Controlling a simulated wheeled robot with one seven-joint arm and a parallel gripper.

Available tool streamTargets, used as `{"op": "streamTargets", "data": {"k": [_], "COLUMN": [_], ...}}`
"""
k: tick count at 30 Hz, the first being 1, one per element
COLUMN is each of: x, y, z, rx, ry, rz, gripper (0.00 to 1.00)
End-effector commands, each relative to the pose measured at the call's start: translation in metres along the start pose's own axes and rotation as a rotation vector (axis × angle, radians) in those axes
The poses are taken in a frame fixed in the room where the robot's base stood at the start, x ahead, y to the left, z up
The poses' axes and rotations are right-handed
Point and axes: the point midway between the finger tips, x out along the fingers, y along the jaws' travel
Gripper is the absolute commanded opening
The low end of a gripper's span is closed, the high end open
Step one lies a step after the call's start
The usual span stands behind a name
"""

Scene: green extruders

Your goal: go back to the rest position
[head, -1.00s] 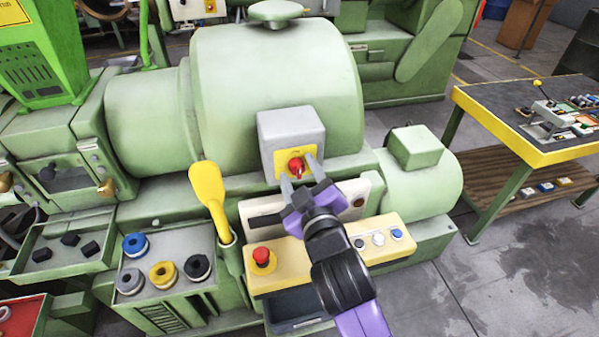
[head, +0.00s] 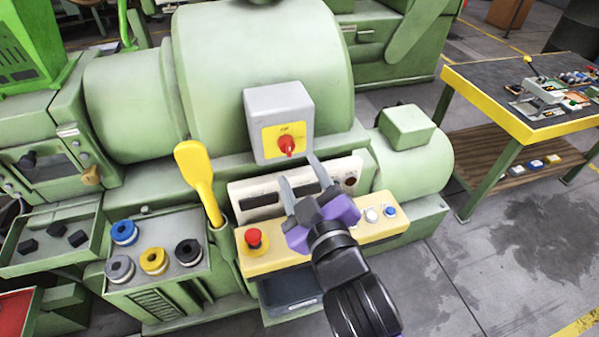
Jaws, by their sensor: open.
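My gripper (head: 303,177) is in the middle of the head view, open and empty. Its two grey fingers point up and away, apart from each other. It is below the red rotary switch (head: 287,145) on the yellow plate of a grey box (head: 278,105), and no longer around the switch. The fingers and purple gripper body hide part of the pale panel (head: 262,192) and of the cream control panel (head: 270,258) behind them.
A red push button (head: 253,237) and blue button (head: 390,211) sit on the control panel. A yellow lever (head: 197,175) stands to the left, near several spools (head: 153,260). A workbench (head: 485,105) is at the right. The floor between is clear.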

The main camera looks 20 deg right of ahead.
Motion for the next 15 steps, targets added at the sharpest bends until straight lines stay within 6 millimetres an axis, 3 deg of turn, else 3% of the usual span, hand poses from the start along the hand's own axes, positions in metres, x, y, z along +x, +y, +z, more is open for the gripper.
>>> {"op": "streamTargets", "data": {"k": [8, 15], "x": [0.000, -0.010], "y": [0.000, 0.007], "z": [-0.001, -0.036], "rx": [0.007, 0.117], "ry": [0.004, 0.165], "rz": [0.001, 0.010], "gripper": [0.52, 0.52]}}
